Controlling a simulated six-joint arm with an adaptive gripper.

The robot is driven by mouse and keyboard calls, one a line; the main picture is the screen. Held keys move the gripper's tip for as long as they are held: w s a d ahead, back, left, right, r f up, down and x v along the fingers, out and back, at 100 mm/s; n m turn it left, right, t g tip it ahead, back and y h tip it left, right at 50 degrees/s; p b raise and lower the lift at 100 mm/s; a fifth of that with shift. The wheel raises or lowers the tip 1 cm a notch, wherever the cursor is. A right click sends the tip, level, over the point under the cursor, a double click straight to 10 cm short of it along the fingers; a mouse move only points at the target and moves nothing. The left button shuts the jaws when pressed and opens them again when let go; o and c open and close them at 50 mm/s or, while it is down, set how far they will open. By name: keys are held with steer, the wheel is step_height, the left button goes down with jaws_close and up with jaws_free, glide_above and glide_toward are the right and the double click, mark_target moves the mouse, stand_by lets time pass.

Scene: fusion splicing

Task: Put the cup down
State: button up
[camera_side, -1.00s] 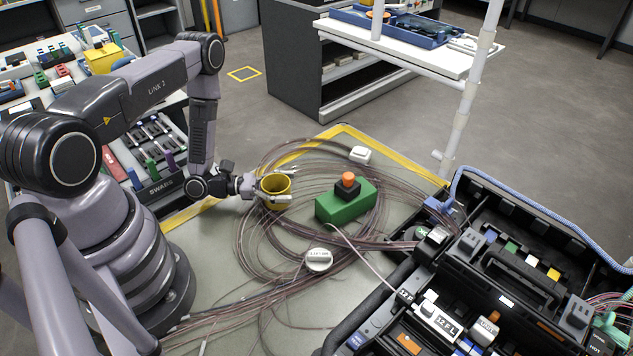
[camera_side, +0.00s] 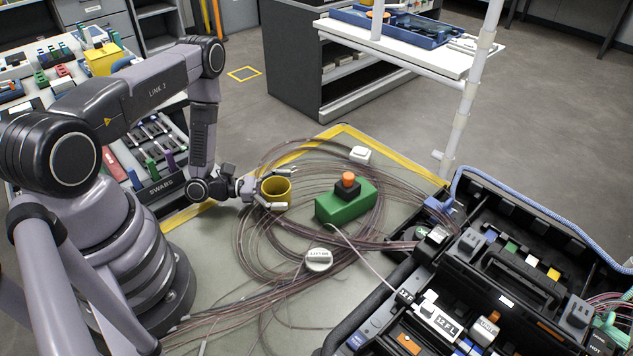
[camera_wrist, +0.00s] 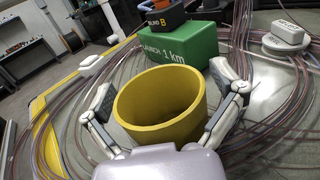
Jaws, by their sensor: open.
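The yellow cup (camera_side: 275,193) stands upright on the work mat among the coiled fibres, left of the green block. In the wrist view the cup (camera_wrist: 160,135) sits between the two fingers with its open mouth facing up. My gripper (camera_side: 281,188) is open around the cup, one finger on each side. In the wrist view the left finger of my gripper (camera_wrist: 165,105) stands a little apart from the cup; the right finger is very close to its wall, and I cannot tell if it touches. The cup's base is hidden.
The green block (camera_side: 345,202) with an orange-topped piece stands right of the cup. A white round item (camera_side: 319,260) and a small white box (camera_side: 360,154) lie nearby. Loose fibre coils (camera_side: 250,250) surround the cup. A black case (camera_side: 500,270) fills the right side.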

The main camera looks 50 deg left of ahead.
mark_target(264, 187)
steer(key=v, duration=0.5)
steer(key=shift+w+r, duration=0.1)
step_height(264, 187, up, 7)
steer(key=shift+f, duration=0.15)
steer(key=s+d+r+m+g, duration=0.3)
steer(key=d+r+m+g, duration=0.1)
steer(key=r+m+g, duration=0.4)
steer(key=s+d+r+m+g, duration=0.35)
steer(key=r+m+g, duration=0.25)
steer(key=r+m, duration=0.3)
steer(key=s+a+r+m+t+y, duration=0.2)
steer(key=s+r+m+t+y, duration=0.1)
steer(key=s+r+m+y, duration=0.1)
steer(key=s+a+r+m+t+y, duration=0.2)
steer(key=s+r+m+y, duration=0.3)
steer(key=r+y, duration=0.3)
step_height(264, 187, up, 2)
steer(key=shift+s+a+r+m+t+y, duration=0.25)
steer(key=shift+s+t, duration=0.25)
steer(key=shift+t, duration=0.3)
